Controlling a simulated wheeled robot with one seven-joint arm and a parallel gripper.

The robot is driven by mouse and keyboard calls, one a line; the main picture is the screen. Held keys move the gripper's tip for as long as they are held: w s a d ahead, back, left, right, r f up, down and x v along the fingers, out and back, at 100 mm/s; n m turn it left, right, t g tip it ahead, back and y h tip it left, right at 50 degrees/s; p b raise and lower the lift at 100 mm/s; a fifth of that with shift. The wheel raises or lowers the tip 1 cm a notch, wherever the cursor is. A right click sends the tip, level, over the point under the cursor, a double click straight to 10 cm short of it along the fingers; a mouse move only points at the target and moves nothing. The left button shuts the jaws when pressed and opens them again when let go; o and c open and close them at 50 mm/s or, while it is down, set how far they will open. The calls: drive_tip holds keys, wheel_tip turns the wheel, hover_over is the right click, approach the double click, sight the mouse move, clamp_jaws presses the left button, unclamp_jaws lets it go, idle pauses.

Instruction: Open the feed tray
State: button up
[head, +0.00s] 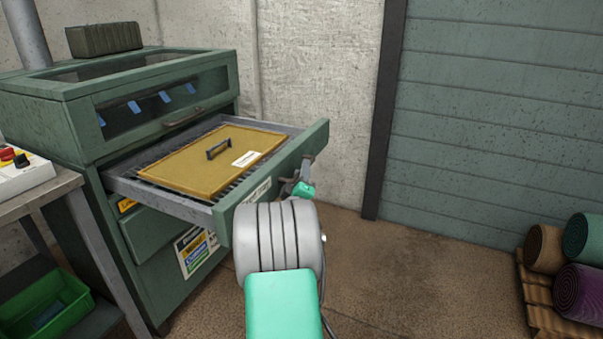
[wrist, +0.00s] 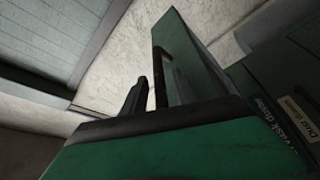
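The feed tray (head: 190,207) is a drawer pulled far out of the green machine, with a grey frame, slatted floor and green front panel (head: 275,180). A yellow-brown board with a small black handle lies in it. My gripper (head: 305,172) is at the right part of the front panel, by the tray's front handle. In the wrist view the dark bar handle (wrist: 162,75) stands off the green panel (wrist: 190,70), with one dark finger close beside it. The other finger cannot be made out, so I cannot tell whether the fingers are closed on the handle.
The green machine (head: 60,120) stands at left, with a windowed hood above the tray. A side table (head: 45,200) with a control box (head: 22,178) is at far left. Rolled rugs (head: 545,248) lie on a pallet at right. The brown floor between is clear.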

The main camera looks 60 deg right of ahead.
drive_tip(key=shift+a, duration=0.1)
drive_tip(key=v, duration=0.7)
drive_tip(key=shift+s+a+b, duration=0.25)
drive_tip(key=shift+b, duration=0.15)
drive_tip(key=shift+f, duration=0.1)
